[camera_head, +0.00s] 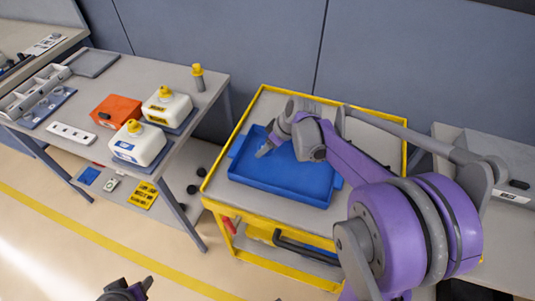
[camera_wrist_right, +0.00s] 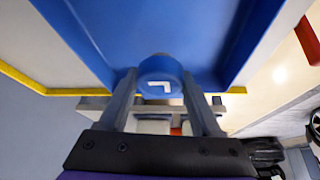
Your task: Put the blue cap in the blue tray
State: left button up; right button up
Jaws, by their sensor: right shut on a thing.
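The blue cap (camera_wrist_right: 160,76), round with a white L-shaped mark, is between the two fingers of my right gripper (camera_head: 263,151) in the right wrist view. The gripper is shut on it. In the head view the cap is not clearly visible at the fingertips. The blue tray (camera_head: 265,188) lies on top of the yellow-edged cart, and my right gripper is over its far left part. The tray floor also fills the upper middle of the right wrist view (camera_wrist_right: 160,25). My left gripper (camera_head: 138,288) shows only partly at the bottom edge, and its opening is unclear.
The cart (camera_head: 222,191) has a raised yellow rim. A table (camera_head: 190,131) at left holds two white jugs with yellow caps (camera_head: 137,144) (camera_head: 166,108), an orange box (camera_head: 115,111) and a yellow-topped bottle (camera_head: 198,78). A grey bench (camera_head: 490,220) stands at right.

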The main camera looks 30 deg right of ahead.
jog(key=shift+w+f, duration=0.1)
jog(key=shift+f, duration=1.85)
jog(key=shift+f, duration=0.15)
jog(key=o, duration=1.3)
